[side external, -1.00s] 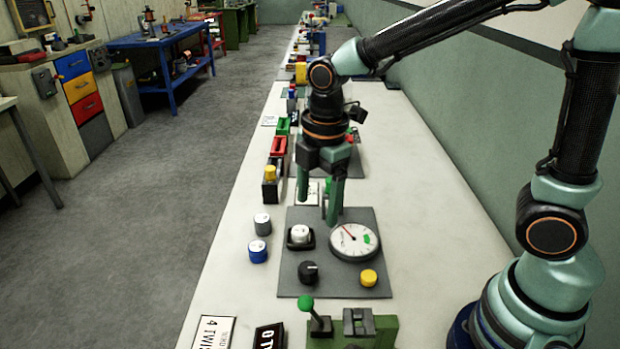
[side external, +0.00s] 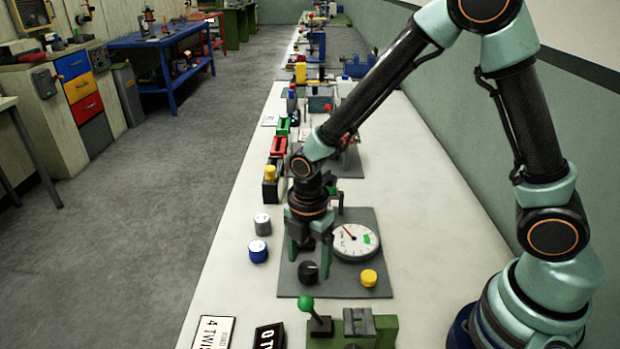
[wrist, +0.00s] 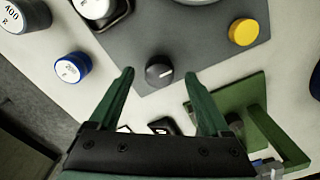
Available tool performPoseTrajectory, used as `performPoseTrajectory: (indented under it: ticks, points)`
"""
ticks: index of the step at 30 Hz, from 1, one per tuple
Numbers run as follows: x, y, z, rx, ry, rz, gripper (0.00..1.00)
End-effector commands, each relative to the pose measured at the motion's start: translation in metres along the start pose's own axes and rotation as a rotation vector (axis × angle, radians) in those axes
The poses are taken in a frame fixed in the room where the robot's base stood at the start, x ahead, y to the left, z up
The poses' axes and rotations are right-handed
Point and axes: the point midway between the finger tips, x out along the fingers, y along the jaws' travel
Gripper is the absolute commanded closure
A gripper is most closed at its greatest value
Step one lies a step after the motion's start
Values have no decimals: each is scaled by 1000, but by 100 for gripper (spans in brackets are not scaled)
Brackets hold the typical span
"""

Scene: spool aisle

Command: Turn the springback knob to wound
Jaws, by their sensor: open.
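A black round knob (side external: 308,272) with a pale pointer line stands on a grey panel (side external: 345,288). It also shows in the wrist view (wrist: 159,72). My gripper (side external: 308,267) is open and empty, pointing down over the panel. In the wrist view my gripper (wrist: 159,76) has one fingertip on each side of the knob, apart from it. A white knob (wrist: 92,8) in a black mount is on the same panel; my gripper mostly hides it in the side view. No label names either knob.
A yellow button (side external: 369,278) sits right of the black knob. Blue (side external: 258,250) and grey (side external: 262,224) cylinders stand left of the panel. A green fixture (side external: 350,330) with a green-balled lever (side external: 306,304) is nearer the camera. Bare bench lies to the right.

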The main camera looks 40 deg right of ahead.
Motion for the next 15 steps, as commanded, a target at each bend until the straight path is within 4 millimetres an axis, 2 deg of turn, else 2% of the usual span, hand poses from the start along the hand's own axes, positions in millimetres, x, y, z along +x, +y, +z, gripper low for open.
performPoseTrajectory:
  ticks: [4, 14, 15]
  points:
    - [10, 0, 0, 0, 0, -1, 19]
    - [12, 0, 0, 0, 0, 2, 19]
    - [12, 0, 0, 0, 0, 1, 34]
